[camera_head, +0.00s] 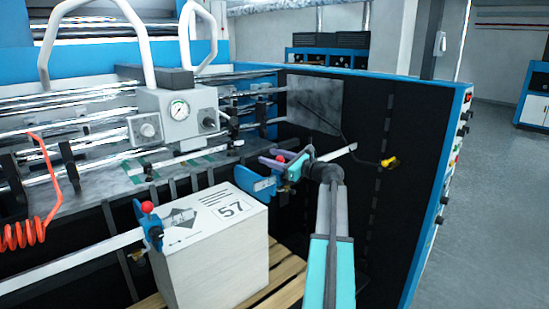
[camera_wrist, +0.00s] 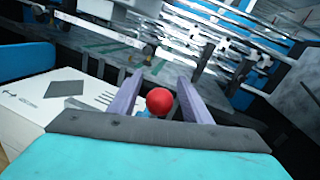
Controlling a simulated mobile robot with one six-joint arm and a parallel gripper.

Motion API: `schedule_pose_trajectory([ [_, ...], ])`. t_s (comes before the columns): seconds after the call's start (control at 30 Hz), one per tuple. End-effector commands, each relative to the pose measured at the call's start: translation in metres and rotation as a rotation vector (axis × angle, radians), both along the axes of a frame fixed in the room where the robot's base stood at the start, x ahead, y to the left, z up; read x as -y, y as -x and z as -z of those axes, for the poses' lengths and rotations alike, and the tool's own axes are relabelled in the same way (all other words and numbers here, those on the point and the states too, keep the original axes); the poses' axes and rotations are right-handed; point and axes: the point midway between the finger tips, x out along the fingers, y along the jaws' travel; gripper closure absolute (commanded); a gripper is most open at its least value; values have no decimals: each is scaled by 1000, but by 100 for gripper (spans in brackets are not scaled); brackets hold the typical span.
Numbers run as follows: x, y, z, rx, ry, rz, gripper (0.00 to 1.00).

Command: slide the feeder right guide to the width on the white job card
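A white stack (camera_head: 210,265) stands below the guide bar (camera_head: 80,262). Its white top shows a boxed number 57 (camera_head: 231,209), several lines of print and a dark diamond; I cannot tell whether this is a separate card. The right guide (camera_head: 254,184) is a blue plate on the bar, near the stack's right edge. My gripper (camera_head: 278,157) is at this guide. In the wrist view, a red knob (camera_wrist: 159,101) lies between my gripper's two purple fingers (camera_wrist: 158,95), with gaps on both sides. The knob's lower part is hidden by my gripper.
The left guide (camera_head: 152,230), blue with its own red knob, sits on the bar at the stack's left. A grey block with a pressure gauge (camera_head: 179,109) and rollers stand behind. A red coiled hose (camera_head: 35,230) hangs at left. A dark side panel (camera_head: 385,190) closes the right.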

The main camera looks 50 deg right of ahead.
Motion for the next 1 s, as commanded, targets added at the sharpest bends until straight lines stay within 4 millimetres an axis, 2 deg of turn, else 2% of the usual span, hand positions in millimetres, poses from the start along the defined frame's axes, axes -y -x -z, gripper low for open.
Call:
schedule_pose_trajectory([
  [0.17,0,2,0,0,0,0,56],
  [0.37,2,16,1,0,0,1,56],
  [1.0,14,112,2,0,0,2,56],
])
